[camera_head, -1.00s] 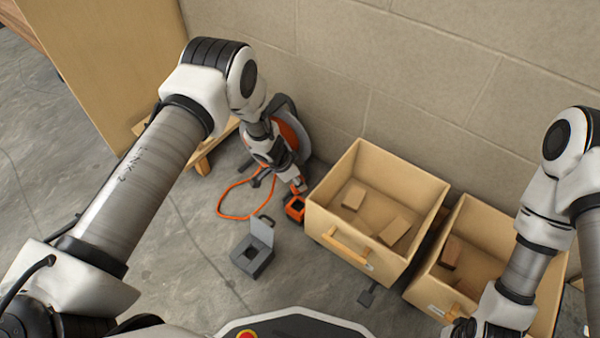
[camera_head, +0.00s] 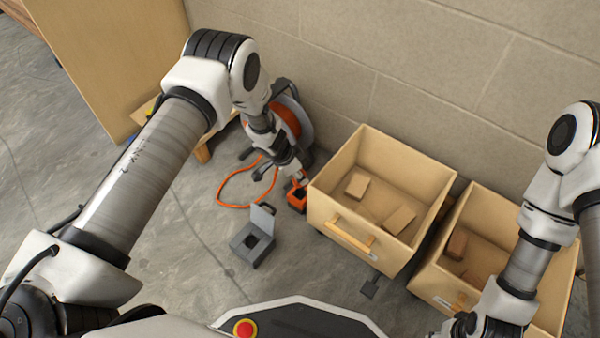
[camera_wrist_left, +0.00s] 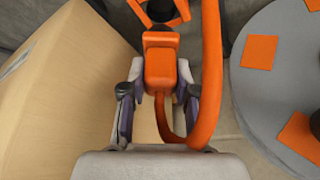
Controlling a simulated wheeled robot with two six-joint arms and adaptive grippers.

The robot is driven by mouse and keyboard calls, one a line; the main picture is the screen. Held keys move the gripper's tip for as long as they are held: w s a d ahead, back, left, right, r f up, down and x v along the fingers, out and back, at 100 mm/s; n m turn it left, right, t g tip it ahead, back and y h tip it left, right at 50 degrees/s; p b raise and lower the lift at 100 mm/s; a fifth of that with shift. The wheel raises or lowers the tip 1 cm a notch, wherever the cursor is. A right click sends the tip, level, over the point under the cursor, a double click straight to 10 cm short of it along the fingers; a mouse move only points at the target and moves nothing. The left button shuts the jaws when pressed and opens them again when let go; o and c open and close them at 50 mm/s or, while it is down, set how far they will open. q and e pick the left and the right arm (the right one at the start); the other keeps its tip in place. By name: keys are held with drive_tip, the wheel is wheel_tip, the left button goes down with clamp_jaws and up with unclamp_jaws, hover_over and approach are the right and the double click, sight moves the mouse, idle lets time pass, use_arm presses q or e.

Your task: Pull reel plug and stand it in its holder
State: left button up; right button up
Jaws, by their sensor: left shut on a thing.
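My left gripper (camera_wrist_left: 160,92) is shut on the orange plug (camera_wrist_left: 161,70), with the orange cable (camera_wrist_left: 211,70) looping beside it. The plug's dark end points at an orange open-topped holder (camera_wrist_left: 168,14) with a dark inside. In the head view my left gripper (camera_head: 300,179) is just above this orange holder (camera_head: 297,197), beside the crate. I cannot tell how far the plug's end is inside it. A grey box with a raised lid (camera_head: 254,246) stands on the floor nearby. The cable reel (camera_head: 289,120) is partly hidden behind my left arm. My right gripper (camera_head: 462,325) shows only partly, at the bottom.
A wooden crate (camera_head: 345,243) with blocks stands close right of the orange holder. A second crate (camera_head: 432,287) stands beyond it. A block wall (camera_head: 430,90) is behind. The orange cable (camera_head: 226,204) loops on the floor. Floor left of the grey box is clear.

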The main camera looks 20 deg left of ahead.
idle(0.3)
use_arm(q)
drive_tip(key=shift+p, duration=0.35)
drive_tip(key=shift+f, duration=0.1)
idle(0.3)
drive_tip(key=shift+f+b, duration=0.85)
drive_tip(key=shift+f, duration=0.4)
drive_tip(key=shift+f+b, duration=0.45)
drive_tip(key=shift+f, duration=0.25)
drive_tip(key=shift+f, duration=0.1)
